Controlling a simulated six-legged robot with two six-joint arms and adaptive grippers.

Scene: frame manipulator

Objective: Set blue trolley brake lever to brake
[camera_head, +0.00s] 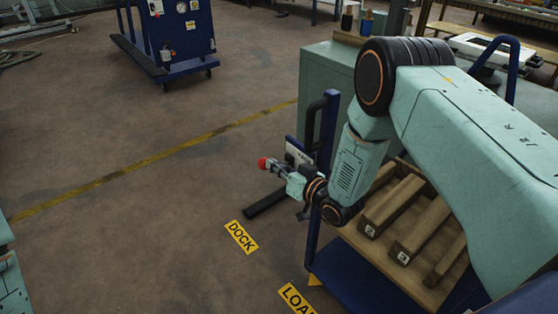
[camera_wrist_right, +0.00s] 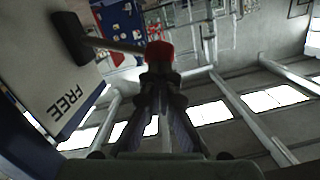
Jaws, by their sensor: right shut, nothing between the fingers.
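The blue trolley (camera_head: 311,215) stands at the right, partly hidden by my right arm. Its pale label plate (camera_head: 297,152) is on the upright and shows in the right wrist view with the word FREE (camera_wrist_right: 62,101). The brake lever there is a thin rod (camera_wrist_right: 112,44) from a black block (camera_wrist_right: 70,38) to a red knob (camera_wrist_right: 159,54). The red knob (camera_head: 263,163) also shows in the head view. My right gripper (camera_head: 280,170) is shut and empty, its fingertips (camera_wrist_right: 160,76) at the knob; I cannot tell whether they touch. My left gripper is out of view.
Wooden bars (camera_head: 393,205) lie on the trolley deck. A teal cabinet (camera_head: 325,68) stands behind it. Yellow DOCK (camera_head: 241,236) and LOAD (camera_head: 297,299) labels mark the floor. Another blue cart (camera_head: 180,40) stands at the back left. The floor at left is mostly clear.

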